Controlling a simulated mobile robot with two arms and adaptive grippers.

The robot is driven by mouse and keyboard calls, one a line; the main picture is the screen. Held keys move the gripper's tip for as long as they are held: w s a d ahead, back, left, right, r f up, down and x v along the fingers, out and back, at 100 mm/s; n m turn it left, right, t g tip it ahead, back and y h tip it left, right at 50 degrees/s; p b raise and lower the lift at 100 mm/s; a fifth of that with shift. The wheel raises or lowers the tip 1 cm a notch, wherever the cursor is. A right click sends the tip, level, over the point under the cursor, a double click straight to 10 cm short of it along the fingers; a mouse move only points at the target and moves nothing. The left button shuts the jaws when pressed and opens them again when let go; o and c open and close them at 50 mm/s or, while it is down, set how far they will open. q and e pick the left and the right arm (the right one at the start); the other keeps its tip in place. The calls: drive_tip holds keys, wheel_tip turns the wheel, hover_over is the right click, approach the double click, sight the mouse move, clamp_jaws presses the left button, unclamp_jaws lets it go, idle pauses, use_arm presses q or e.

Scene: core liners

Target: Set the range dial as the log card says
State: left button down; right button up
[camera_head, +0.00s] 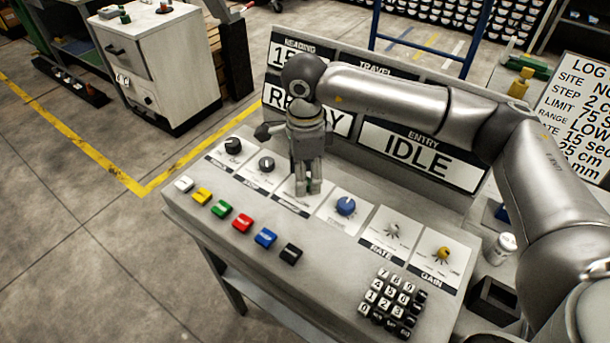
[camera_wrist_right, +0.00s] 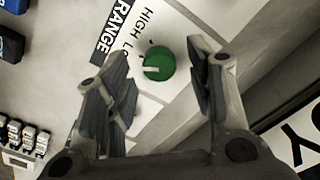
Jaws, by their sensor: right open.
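The range dial (camera_wrist_right: 160,65) is a round green knob with a white pointer, on a white plate marked RANGE, HIGH and LO, the last word partly cut off by a finger. The log card (camera_head: 575,120) at the right reads RANGE LOW. My left gripper is not in view.
Black dials stand left of my gripper, and a blue dial (camera_head: 345,205), a grey dial and a yellow dial (camera_head: 443,253) stand right. Coloured buttons (camera_head: 243,223) line the front, with a keypad (camera_head: 390,302) at right. The display panel (camera_head: 420,158) behind reads IDLE.

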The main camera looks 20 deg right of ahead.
wheel_tip(320, 180, up, 11)
idle(0.3)
drive_tip(key=shift+s, duration=0.1)
idle(0.4)
